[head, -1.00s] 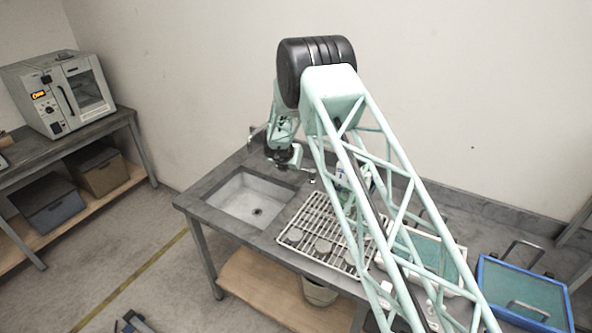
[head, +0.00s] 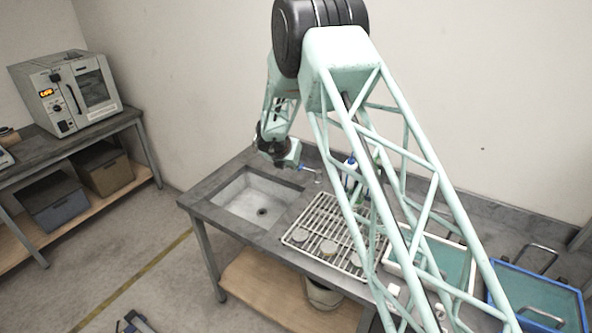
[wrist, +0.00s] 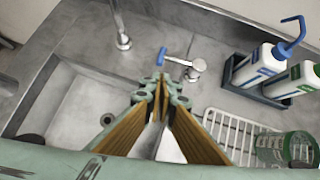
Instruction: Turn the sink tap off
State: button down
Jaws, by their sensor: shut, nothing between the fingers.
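The tap lever, a blue handle (wrist: 172,58), sticks out to the left from its round metal body (wrist: 195,67) in the wrist view. No running water can be made out.
A caddy with bottles (wrist: 262,70) stands right of the tap. A wire rack (head: 326,238) with several round items lies right of the sink. A blue-rimmed tray (head: 540,300) is further right. The wall rises close behind the counter.

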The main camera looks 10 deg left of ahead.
jog(key=shift+a+v, duration=0.15)
jog(key=shift+v, duration=0.85)
jog(key=shift+a+v, duration=0.1)
jog(key=shift+v, duration=0.9)
